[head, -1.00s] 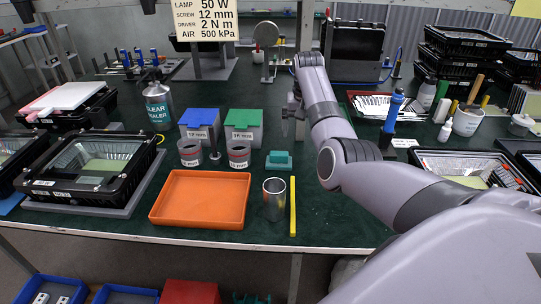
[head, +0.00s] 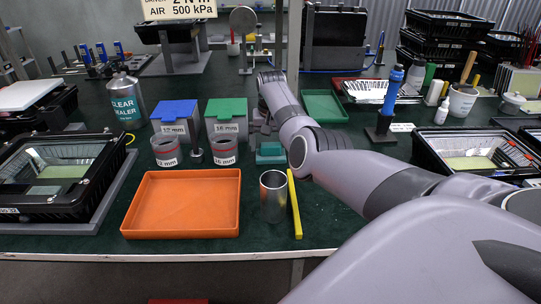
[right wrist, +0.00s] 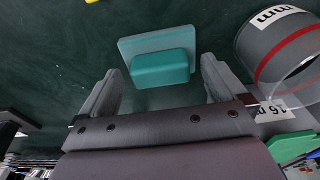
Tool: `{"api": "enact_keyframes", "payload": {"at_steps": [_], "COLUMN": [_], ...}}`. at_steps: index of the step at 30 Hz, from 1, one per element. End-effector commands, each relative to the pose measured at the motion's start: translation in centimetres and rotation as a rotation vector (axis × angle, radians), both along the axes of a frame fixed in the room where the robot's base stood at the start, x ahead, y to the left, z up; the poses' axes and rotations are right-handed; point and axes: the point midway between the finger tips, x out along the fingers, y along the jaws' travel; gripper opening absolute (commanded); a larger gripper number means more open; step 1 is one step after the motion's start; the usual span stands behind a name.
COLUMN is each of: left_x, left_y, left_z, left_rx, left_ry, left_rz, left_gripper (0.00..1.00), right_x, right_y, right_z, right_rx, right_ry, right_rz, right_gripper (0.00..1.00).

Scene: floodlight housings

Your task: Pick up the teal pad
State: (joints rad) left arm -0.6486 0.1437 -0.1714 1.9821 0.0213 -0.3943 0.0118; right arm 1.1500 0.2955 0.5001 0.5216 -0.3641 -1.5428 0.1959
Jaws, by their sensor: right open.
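The teal pad (head: 270,153) is a small block on a wider, flat base, lying on the dark green bench to the right of the clear cups. In the right wrist view the pad (right wrist: 160,66) lies ahead of the jaws, roughly centred between the fingers. My right gripper (head: 263,136) is just behind and above the pad in the head view, partly hidden by my own arm. In the right wrist view its jaws (right wrist: 158,80) are open and empty, one finger to each side of the pad. My left gripper is not in view.
A red-banded cup (head: 223,152) and the green-lidded bin (head: 227,113) stand close left of the pad. A metal cup (head: 272,197), a yellow bar (head: 295,205) and an orange tray (head: 181,230) are in front. A green tray (head: 325,106) lies behind my arm.

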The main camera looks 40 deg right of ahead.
Motion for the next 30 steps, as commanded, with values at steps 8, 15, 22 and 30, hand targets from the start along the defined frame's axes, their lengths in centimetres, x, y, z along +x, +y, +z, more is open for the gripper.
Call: {"api": "enact_keyframes", "payload": {"at_steps": [8,15,22,30], "left_x": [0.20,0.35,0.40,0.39], "left_y": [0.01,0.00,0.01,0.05], "left_z": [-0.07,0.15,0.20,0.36], "left_rx": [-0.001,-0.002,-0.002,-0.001], "left_ry": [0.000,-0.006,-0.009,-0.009], "left_rz": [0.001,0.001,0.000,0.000], "left_gripper": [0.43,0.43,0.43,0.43], "right_x": [0.09,0.09,0.10,0.15], "right_y": [-0.14,-0.14,-0.15,-0.17], "right_z": [-1.11,-1.08,-1.06,-0.17], "right_rx": [-0.001,-0.001,-0.001,-0.002], "right_ry": [-0.002,-0.002,-0.002,-0.004], "right_rz": [0.000,0.000,0.000,-0.001], "right_gripper": [0.98,0.59,0.42,0.42]}}
